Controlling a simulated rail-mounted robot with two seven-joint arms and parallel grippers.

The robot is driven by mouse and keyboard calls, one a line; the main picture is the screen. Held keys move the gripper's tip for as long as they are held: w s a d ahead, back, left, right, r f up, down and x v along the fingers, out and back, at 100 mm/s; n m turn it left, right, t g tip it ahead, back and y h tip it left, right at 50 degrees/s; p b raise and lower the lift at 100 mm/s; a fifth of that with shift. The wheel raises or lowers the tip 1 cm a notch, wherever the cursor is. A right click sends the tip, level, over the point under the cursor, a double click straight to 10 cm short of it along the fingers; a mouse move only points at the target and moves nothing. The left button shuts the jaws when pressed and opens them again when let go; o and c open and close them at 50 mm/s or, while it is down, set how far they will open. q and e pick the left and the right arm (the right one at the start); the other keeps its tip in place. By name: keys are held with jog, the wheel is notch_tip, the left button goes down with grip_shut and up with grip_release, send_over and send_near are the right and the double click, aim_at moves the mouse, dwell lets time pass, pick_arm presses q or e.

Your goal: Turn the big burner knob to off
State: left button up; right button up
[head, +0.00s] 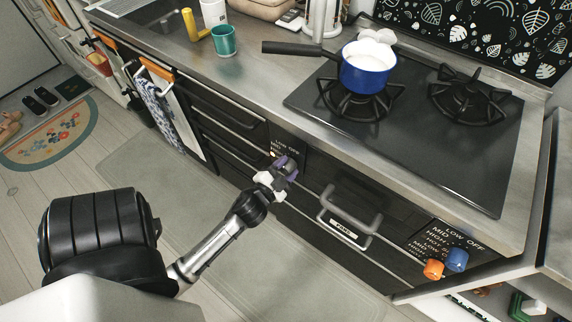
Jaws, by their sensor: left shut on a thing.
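My left gripper (279,174) reaches the cabinet front below the hob and is shut on a purple knob (288,164). The knob sits at a dark panel (292,143) with white lettering, partly hidden by the gripper, so its setting cannot be read. A small glowing spot shows beside it. A blue knob (457,260) and an orange knob (433,269) sit on another lettered panel at the right. A blue pot (368,72) with a dark handle and white foam or steam on top stands on the left burner (340,105). The right burner (468,96) is bare. My right gripper is out of view.
A drawer handle (350,222) sticks out from the front, right of my left gripper. A teal cup (224,41) and a yellow-handled item (196,26) stand on the counter. The floor before the cabinets is clear.

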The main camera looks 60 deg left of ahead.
pick_arm(q)
jog(key=shift+m, duration=0.3)
jog(key=o, duration=0.9)
jog(key=shift+o, duration=0.2)
jog(key=shift+p+v, duration=0.35)
jog(key=shift+v, duration=3.45)
jog(key=shift+w, duration=0.1)
